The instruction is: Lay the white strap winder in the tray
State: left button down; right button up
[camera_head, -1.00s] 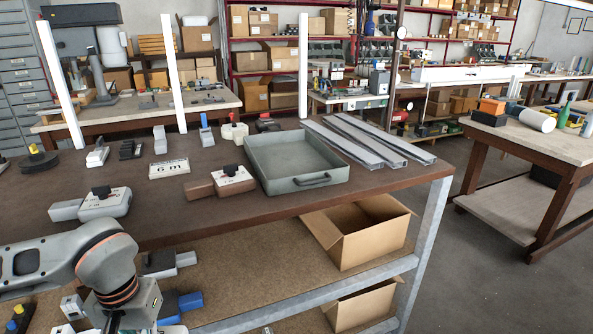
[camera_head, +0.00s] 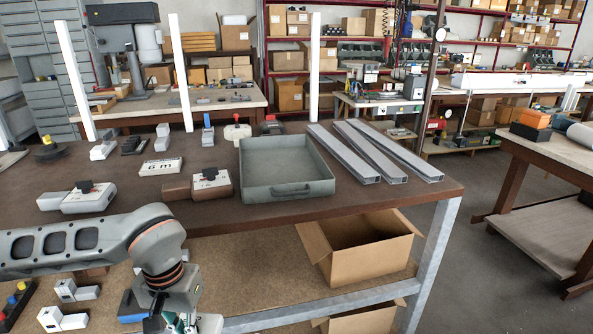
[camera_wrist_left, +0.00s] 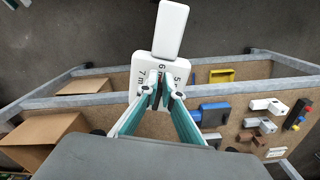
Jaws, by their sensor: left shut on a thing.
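The white strap winder (camera_wrist_left: 157,70) is in the left wrist view, a flat white body with dark metre marks and a narrower white end pointing up. My left gripper (camera_wrist_left: 162,92) is shut on its marked body. In the head view my left gripper (camera_head: 172,322) is at the bottom edge, in front of the workbench and low beside its lower shelf; its fingertips are cut off there. The grey-green tray (camera_head: 285,172) stands on the bench top, beyond and to the right of the gripper. It is empty. My right gripper is not in view.
Grey metal profiles (camera_head: 378,155) lie right of the tray. A brown-and-white winder (camera_head: 205,185) is close to its left side, and a grey one (camera_head: 80,197) lies farther left. An open cardboard box (camera_head: 365,255) sits on the lower shelf. The bench's front edge lies between gripper and tray.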

aim_at(287, 180)
jog(key=i+l, duration=0.1)
jog(key=l, duration=0.4)
jog(key=i+l, duration=0.1)
jog(key=l, duration=0.4)
jog(key=i+l, duration=0.1)
jog(key=l, duration=0.4)
